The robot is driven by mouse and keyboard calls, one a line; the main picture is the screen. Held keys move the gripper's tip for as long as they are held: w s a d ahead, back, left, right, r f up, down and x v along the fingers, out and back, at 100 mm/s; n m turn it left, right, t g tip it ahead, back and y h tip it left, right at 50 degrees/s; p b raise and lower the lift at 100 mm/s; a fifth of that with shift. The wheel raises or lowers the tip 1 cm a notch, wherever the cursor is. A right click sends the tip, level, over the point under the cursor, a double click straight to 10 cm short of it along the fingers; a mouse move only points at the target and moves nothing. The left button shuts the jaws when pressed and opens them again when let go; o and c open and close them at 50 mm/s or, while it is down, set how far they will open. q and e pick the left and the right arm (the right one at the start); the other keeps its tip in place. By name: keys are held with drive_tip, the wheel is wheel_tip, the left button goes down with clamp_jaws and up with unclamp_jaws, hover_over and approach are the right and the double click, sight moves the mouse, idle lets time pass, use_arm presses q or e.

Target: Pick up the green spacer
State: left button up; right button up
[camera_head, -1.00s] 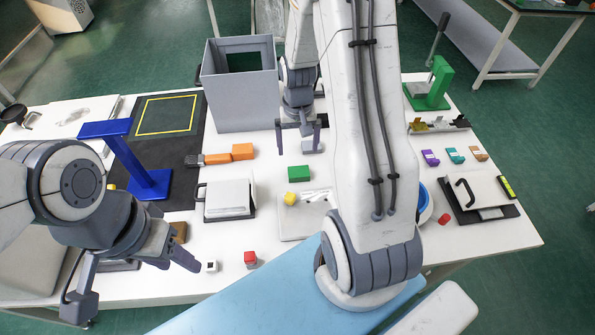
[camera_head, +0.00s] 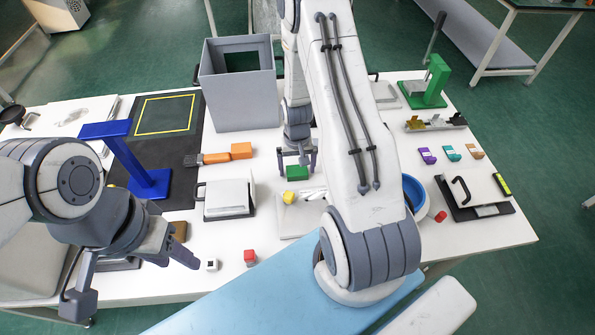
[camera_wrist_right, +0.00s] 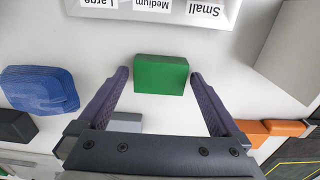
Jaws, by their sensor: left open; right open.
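The green spacer (camera_head: 297,173) is a green block on the white table, near its middle. My right gripper (camera_head: 297,164) is open above it, fingers pointing down. In the right wrist view the green spacer (camera_wrist_right: 161,74) lies between the two open fingertips of my right gripper (camera_wrist_right: 160,76), with a gap on each side. Nothing is gripped. My left gripper (camera_head: 137,287) is open and empty at the table's front left, away from the spacer.
A tall grey bin (camera_head: 238,95) stands behind and left of the spacer. A blue round container (camera_head: 415,192) is partly hidden by my right arm.

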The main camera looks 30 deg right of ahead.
drive_tip(key=c, duration=1.2)
drive_tip(key=shift+r, duration=0.1)
drive_tip(key=shift+c, duration=0.2)
